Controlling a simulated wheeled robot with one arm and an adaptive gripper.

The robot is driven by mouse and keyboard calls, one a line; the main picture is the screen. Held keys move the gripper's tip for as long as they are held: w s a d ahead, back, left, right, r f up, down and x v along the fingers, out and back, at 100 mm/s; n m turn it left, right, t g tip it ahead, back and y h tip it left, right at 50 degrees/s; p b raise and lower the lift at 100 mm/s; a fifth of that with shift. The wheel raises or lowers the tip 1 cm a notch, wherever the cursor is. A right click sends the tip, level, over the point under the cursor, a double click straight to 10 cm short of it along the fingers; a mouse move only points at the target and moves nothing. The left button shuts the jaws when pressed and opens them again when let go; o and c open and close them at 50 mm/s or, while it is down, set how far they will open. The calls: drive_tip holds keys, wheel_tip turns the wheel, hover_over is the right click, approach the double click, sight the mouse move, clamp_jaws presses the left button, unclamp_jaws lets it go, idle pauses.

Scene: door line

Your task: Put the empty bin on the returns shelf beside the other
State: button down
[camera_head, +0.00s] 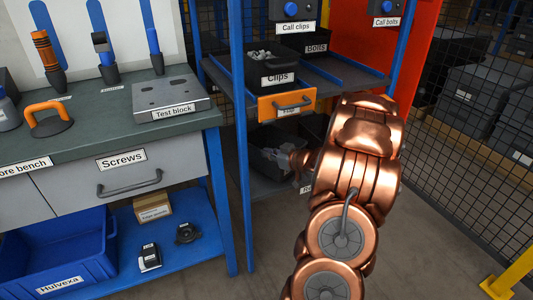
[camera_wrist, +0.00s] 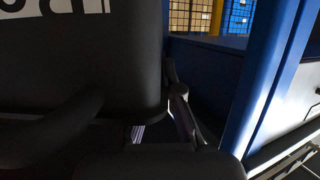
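On the lower shelf (camera_head: 262,182) of the blue rack, a dark bin (camera_head: 262,143) sits left of my copper arm. Another dark bin (camera_head: 314,125) shows partly behind the arm. A label starting with "R" on the shelf edge is mostly covered by my arm. My gripper (camera_wrist: 182,115) is low at this shelf, mostly hidden in the head view. In the wrist view, a dark bin wall (camera_wrist: 75,65) with a cut-off white label fills the left, right against the gripper. Whether the fingers grip it cannot be told.
On the upper shelf are the Clips bin (camera_head: 272,68), holding grey parts, and the Bolts bin (camera_head: 316,45). The workbench (camera_head: 90,120) is farther left.

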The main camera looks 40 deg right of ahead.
drive_tip(key=w+d, duration=0.1)
drive_tip(key=w, duration=0.1)
drive_tip(key=w+d, duration=0.2)
drive_tip(key=w, duration=0.1)
drive_tip(key=shift+w+d+f+b, duration=0.2)
drive_tip(key=shift+w+f+b, duration=0.1)
drive_tip(key=shift+w+f, duration=0.05)
drive_tip(key=shift+f+b, duration=0.7)
drive_tip(key=shift+f, duration=1.1)
drive_tip(key=c, duration=1.3)
unclamp_jaws()
drive_tip(key=shift+s+d+r, duration=0.1)
drive_tip(key=shift+s+r, duration=0.1)
drive_tip(key=shift+s, duration=0.15)
drive_tip(key=p+v, duration=0.2)
drive_tip(key=v, duration=0.9)
drive_tip(key=shift+s, duration=0.15)
